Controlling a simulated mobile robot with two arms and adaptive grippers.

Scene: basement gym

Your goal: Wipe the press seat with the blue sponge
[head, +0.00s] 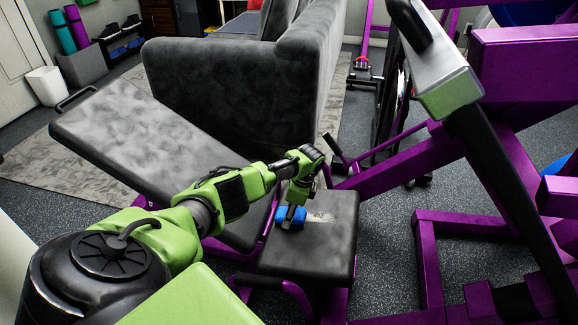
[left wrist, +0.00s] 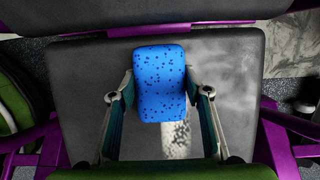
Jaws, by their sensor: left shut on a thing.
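The blue sponge (head: 290,216) is held in my left gripper (head: 292,208), low over the dark press seat (head: 325,257). In the left wrist view the speckled sponge (left wrist: 160,70) sits between the two fingers of my left gripper (left wrist: 160,90), over the pad of the seat (left wrist: 80,80). A pale whitish patch (head: 320,216) shows on the seat just right of the sponge. I cannot tell for sure whether the sponge touches the pad. My right gripper is in neither view.
A long dark backrest pad (head: 130,140) slopes at left. A large grey upholstered piece (head: 240,80) stands behind. Speckled floor (head: 385,220) is open between bars.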

